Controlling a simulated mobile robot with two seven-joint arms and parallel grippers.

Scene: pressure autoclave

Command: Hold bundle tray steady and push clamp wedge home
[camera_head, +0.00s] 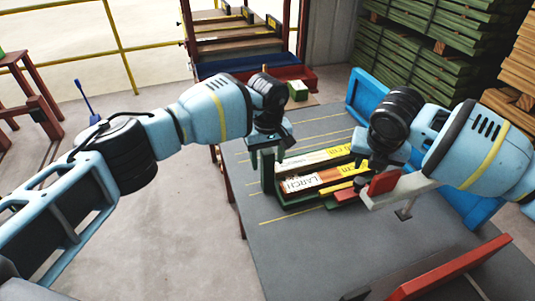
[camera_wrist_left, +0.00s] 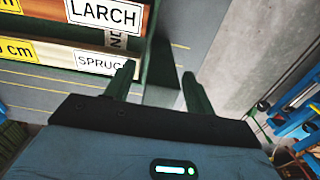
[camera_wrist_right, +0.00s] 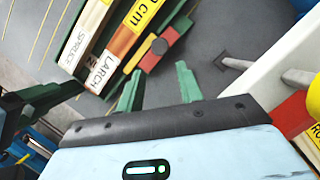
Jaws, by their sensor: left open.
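The green bundle tray (camera_head: 295,204) lies on the grey table and holds a LARCH board (camera_head: 308,181) and a SPRUCE board (camera_wrist_left: 100,62). My left gripper (camera_head: 268,165) is open at the tray's left end. In the left wrist view its fingers (camera_wrist_left: 158,78) point at the tray's end, close to it; contact cannot be told. A red block with a black knob (camera_wrist_right: 158,47), apparently the clamp wedge, sits beside the LARCH board. My right gripper (camera_wrist_right: 159,82) is open and empty, its fingers short of the red block. In the head view its fingertips are partly hidden.
A pale bar (camera_head: 402,190) with a red block (camera_head: 383,182) is close by my right gripper. A blue panel (camera_head: 368,92) stands at the table's far right, and a red-edged panel (camera_head: 450,270) at the front right. The table's front middle is clear.

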